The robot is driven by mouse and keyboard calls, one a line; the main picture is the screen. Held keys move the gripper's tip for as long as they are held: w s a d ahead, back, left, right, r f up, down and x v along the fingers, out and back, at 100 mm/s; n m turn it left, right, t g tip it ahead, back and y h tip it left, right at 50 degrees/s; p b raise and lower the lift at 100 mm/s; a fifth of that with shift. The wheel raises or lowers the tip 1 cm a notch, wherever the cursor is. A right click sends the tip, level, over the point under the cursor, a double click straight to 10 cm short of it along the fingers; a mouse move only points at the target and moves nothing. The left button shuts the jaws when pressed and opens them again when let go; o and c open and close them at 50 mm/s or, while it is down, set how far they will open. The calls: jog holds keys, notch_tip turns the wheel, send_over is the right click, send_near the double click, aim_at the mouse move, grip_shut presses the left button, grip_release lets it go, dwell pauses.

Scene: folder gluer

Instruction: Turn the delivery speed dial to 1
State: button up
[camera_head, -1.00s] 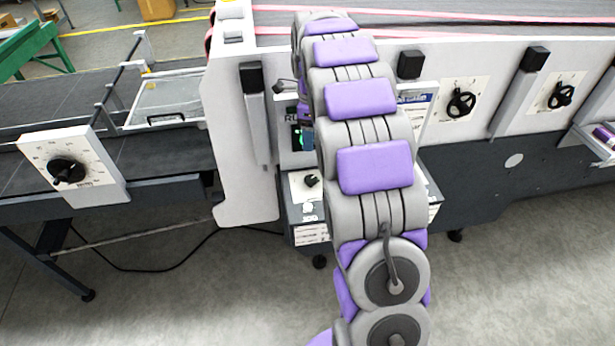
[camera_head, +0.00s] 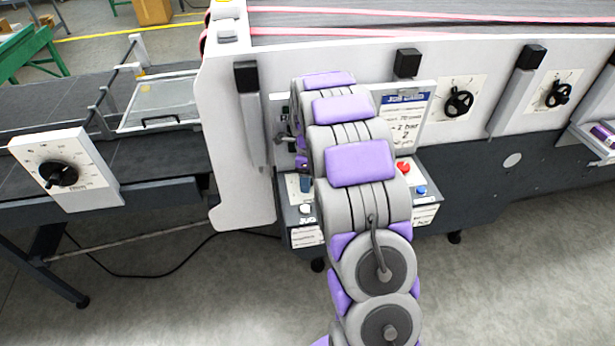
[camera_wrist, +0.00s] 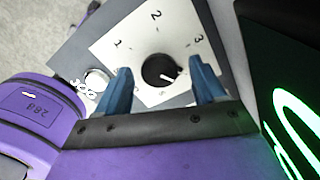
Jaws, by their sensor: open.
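In the wrist view a black round dial (camera_wrist: 153,66) sits on a white plate (camera_wrist: 108,45) marked 1, 2 and 3. Its white pointer mark faces the lower right, below the 3; the 1 is at the upper left. The plate's lower markings are partly covered or too small to read. My gripper (camera_wrist: 160,72) is open, with one blue finger on each side of the dial; I cannot tell whether they touch it. In the head view my arm hides this dial, and one blue finger of my gripper (camera_head: 306,184) shows over the control box.
The control box (camera_head: 297,218) carries a white button (camera_head: 306,208), a red button (camera_head: 403,167) and a blue button (camera_head: 421,190). Another dial (camera_head: 62,174) is on a panel at left. A green-lit screen (camera_wrist: 290,120) is close to my gripper.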

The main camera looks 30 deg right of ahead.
jog(key=shift+f, duration=0.1)
jog(key=shift+c, duration=0.2)
jog(key=c, duration=1)
